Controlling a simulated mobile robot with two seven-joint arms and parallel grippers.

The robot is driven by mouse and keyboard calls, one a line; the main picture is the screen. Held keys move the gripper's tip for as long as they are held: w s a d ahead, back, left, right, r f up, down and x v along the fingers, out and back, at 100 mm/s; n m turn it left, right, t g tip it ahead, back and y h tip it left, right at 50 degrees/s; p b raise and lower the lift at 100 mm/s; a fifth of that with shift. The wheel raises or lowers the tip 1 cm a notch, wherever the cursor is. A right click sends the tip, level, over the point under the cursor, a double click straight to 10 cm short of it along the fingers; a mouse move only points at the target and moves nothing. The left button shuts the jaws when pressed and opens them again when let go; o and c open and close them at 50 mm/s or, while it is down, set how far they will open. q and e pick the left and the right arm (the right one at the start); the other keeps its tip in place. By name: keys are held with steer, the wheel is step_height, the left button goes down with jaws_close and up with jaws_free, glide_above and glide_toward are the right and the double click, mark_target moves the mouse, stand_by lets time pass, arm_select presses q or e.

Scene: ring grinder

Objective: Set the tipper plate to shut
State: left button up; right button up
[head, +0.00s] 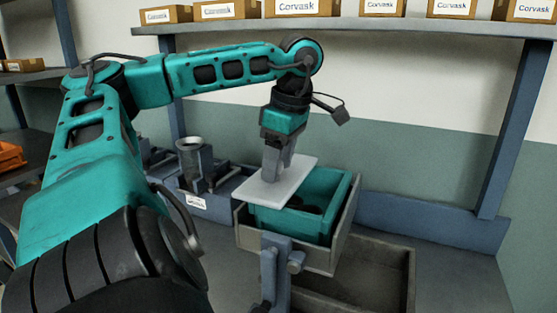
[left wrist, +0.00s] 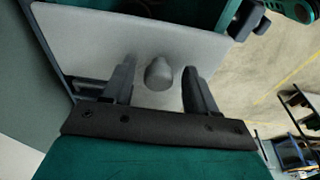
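The tipper plate, a flat light grey plate (head: 296,177), lies over the left part of a teal bin (head: 338,215) in the head view. In the left wrist view the plate (left wrist: 80,45) fills the upper left, with a rounded grey knob (left wrist: 159,74) standing on it. My left gripper (head: 277,172) points down at the plate. In the left wrist view its fingers (left wrist: 159,70) are apart, one on each side of the knob, with gaps visible. Whether the fingertips touch the plate is unclear. My right gripper is not in view.
The teal bin sits in a grey box (head: 243,228) and holds dark pieces. A blue post (head: 275,270) stands in front. An open grey tray (head: 380,280) is at lower right. A metal cup (head: 190,146) is left of the plate. A shelf (head: 350,25) with cartons runs above.

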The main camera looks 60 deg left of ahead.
arm_select(q)
steer(key=shift+r, duration=0.2)
steer(key=shift+r, duration=0.25)
steer(key=r, duration=0.1)
steer(key=r+p, duration=0.2)
steer(key=r, duration=0.1)
steer(key=shift+w+d+r, duration=0.1)
steer(key=shift+w+d, duration=0.15)
steer(key=shift+w, duration=0.05)
step_height(320, 180, up, 8)
steer(key=d, duration=0.1)
steer(key=shift+w+d, duration=0.25)
steer(key=shift+w, duration=0.2)
steer(key=shift+f, duration=0.2)
